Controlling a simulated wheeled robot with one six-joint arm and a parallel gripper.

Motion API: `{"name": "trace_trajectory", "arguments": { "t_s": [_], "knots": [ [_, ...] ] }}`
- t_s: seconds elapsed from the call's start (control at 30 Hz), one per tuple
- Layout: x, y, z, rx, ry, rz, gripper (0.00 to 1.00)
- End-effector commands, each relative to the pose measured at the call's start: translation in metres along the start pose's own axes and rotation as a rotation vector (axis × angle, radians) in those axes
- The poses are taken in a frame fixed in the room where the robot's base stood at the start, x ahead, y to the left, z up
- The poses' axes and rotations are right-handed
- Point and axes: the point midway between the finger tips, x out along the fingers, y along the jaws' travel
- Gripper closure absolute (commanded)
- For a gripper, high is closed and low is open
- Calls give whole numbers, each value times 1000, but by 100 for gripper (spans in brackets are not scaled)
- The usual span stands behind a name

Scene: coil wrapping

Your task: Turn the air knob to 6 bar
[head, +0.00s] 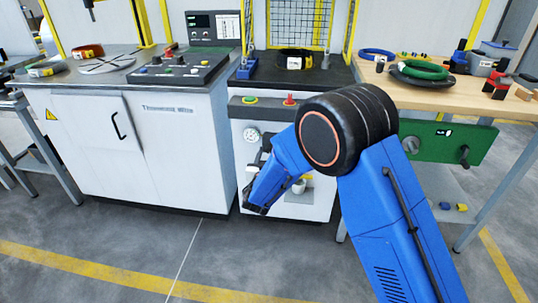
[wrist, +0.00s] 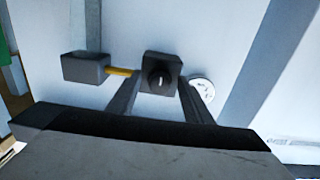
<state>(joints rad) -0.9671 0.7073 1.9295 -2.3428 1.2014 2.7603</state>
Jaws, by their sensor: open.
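The air knob (wrist: 161,78) is a round black knob with a white pointer mark, on a dark square block in the wrist view. A round white gauge (wrist: 203,89) is beside it on the white panel, and it also shows in the head view (head: 251,135). My gripper (wrist: 160,84) is open, with one finger toward each side of the knob. I cannot tell whether the fingers touch it. In the head view my gripper (head: 254,172) is low in front of the white machine, and my arm partly covers the area around the knob. The gauge reading is too small to tell.
A yellow tube (wrist: 119,72) joins the knob block to a grey box (wrist: 86,68). In the head view a green button (head: 250,100) and red button (head: 290,99) sit above. A wooden table (head: 455,98) with coils and tools stands right, a white cabinet (head: 180,150) left.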

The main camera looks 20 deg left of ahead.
Motion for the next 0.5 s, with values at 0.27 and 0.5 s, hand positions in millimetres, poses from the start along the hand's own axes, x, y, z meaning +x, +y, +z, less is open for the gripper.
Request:
{"name": "trace_trajectory", "arguments": {
  "t_s": [0.27,0.5],
  "knots": [
    [-24,-2,0,0,-1,-3,54],
    [-71,-1,0,-1,0,-3,54]
  ]
}}
